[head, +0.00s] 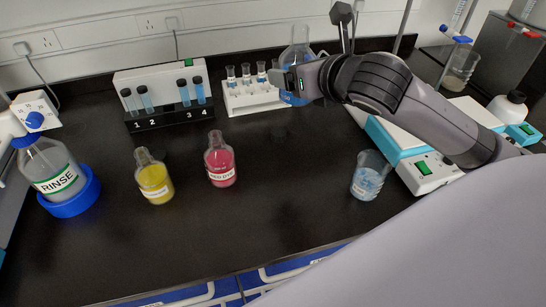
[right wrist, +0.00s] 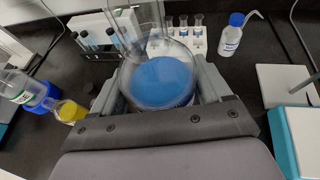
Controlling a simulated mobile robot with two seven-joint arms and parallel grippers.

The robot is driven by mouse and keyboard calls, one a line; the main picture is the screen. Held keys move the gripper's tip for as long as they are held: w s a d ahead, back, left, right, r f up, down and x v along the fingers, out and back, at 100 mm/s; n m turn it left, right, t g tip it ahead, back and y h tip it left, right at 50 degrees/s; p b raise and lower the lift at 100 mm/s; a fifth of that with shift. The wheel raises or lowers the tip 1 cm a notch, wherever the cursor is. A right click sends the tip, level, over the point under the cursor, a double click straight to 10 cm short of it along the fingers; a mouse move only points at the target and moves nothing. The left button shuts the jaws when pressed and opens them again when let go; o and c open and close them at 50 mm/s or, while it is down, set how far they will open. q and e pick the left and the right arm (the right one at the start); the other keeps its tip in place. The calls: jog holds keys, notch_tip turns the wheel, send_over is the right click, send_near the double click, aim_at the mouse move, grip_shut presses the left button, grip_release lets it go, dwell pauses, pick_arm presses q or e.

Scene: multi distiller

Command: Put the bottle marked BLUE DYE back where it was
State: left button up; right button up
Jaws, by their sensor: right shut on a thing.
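A clear flask-shaped bottle with blue liquid (right wrist: 160,82) is between the two fingers of my right gripper (head: 300,79), which is shut on it. In the head view the clear upper part of this bottle (head: 298,50) stands up beyond the gripper, and some blue shows below, in front of the white vial rack (head: 250,97). The bottle looks roughly upright. My gripper and arm hide much of it, and no label on it can be read. Whether it touches the counter is unclear. My left gripper is not in view.
A yellow bottle (head: 154,178) and a red bottle (head: 220,160) stand on the black counter (head: 270,205). A beaker with blue residue (head: 369,178) stands right, beside a white-and-teal device (head: 425,168). A RINSE bottle (head: 52,170) and a numbered tube rack (head: 170,117) are left. Front middle is clear.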

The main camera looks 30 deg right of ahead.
jog(key=shift+w+r, duration=0.1)
jog(key=shift+r, duration=0.05)
jog(key=shift+w+f, duration=0.1)
jog(key=shift+f, duration=0.15)
notch_tip(320, 180, down, 19)
jog(key=b, duration=0.4)
jog(key=shift+f, duration=0.2)
jog(key=o, duration=1.4)
jog(key=shift+f, duration=0.25)
jog(key=shift+r, duration=0.1)
